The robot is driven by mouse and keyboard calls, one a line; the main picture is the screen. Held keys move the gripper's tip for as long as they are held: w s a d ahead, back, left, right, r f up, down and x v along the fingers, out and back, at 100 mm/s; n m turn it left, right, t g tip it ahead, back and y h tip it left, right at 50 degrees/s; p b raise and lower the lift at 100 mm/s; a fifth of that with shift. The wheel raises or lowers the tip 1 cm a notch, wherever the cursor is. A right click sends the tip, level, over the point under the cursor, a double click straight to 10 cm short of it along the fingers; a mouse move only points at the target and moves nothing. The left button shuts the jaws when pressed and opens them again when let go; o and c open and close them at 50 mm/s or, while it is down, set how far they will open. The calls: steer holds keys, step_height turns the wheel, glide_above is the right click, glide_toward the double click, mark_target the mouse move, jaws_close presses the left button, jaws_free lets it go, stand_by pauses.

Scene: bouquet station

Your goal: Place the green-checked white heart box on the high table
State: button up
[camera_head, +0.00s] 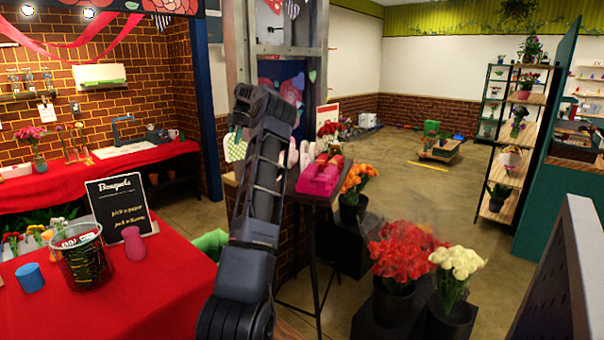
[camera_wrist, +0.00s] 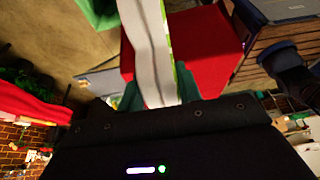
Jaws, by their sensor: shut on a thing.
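The green-checked white heart box (camera_head: 235,147) is in the air in the head view, just left of my dark arm, which hides part of it. In the wrist view the heart box (camera_wrist: 148,40) is seen nearly edge-on, as a pale band with a green-patterned strip along its right side. My gripper (camera_wrist: 158,95) is shut on it. The high table (camera_head: 312,199) stands right of my arm on thin dark legs. A pink box (camera_head: 319,181) and other items crowd its top, and my arm hides its left part.
Orange flowers (camera_head: 358,178), red flowers (camera_head: 402,255) and white flowers (camera_head: 458,264) stand near the high table. The floor beyond is open.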

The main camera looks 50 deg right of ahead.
steer(key=s+d+f+n, duration=0.2)
steer(key=s+d, duration=1.3)
steer(key=s+d+f+n+g, duration=0.1)
steer(key=s+f, duration=0.3)
steer(key=f, duration=0.7)
steer(key=shift+s+d+f+n, duration=0.15)
steer(key=shift+d+f+n, duration=0.1)
steer(key=shift+d+n, duration=0.4)
steer(key=shift+d, duration=0.1)
steer(key=o, duration=1.1)
steer(key=shift+f, duration=0.15)
